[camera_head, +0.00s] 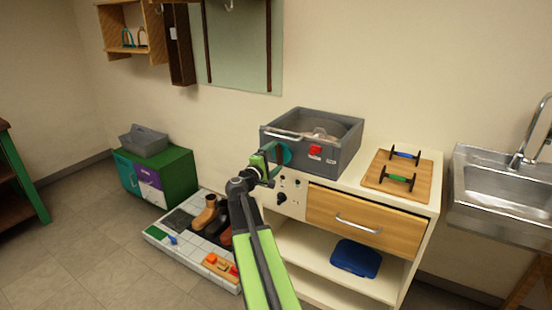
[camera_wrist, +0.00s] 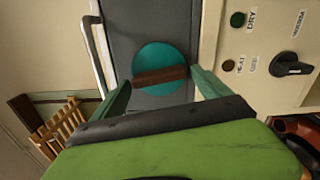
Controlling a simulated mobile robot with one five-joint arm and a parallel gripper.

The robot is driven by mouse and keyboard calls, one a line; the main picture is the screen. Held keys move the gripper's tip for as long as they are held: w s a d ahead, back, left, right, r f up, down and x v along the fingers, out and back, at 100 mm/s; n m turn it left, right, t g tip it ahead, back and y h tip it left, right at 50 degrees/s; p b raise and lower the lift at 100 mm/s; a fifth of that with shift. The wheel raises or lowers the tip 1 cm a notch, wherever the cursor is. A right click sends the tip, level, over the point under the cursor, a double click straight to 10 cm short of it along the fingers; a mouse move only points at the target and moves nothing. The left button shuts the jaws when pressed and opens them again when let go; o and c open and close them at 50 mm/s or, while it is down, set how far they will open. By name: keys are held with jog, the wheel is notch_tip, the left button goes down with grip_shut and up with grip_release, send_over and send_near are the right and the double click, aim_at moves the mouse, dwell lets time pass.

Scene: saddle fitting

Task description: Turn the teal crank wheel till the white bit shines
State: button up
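The teal crank wheel (camera_wrist: 160,57) is on the side of a grey box, with a brown bar (camera_wrist: 161,76) across its face. In the head view the wheel (camera_head: 284,153) is partly hidden by my gripper (camera_head: 268,161). In the wrist view my gripper (camera_wrist: 162,80) is open, its green fingers apart on either side of the bar. I cannot tell whether they touch it. The white bit cannot be made out clearly, and no white glow shows.
The grey box (camera_head: 345,155) stands on a cream cabinet (camera_head: 433,207). A panel with a black knob (camera_wrist: 291,66) and a green DRY button (camera_wrist: 238,19) is close on the right. A wooden board (camera_head: 420,170) with handles and a sink (camera_head: 500,180) lie further right. Boots (camera_head: 205,215) stand on the floor tray.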

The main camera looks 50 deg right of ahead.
jog(key=shift+o, duration=0.4)
jog(key=shift+s+a, duration=0.15)
jog(key=shift+a, duration=0.15)
jog(key=v, duration=1.6)
jog(key=shift+a, duration=0.35)
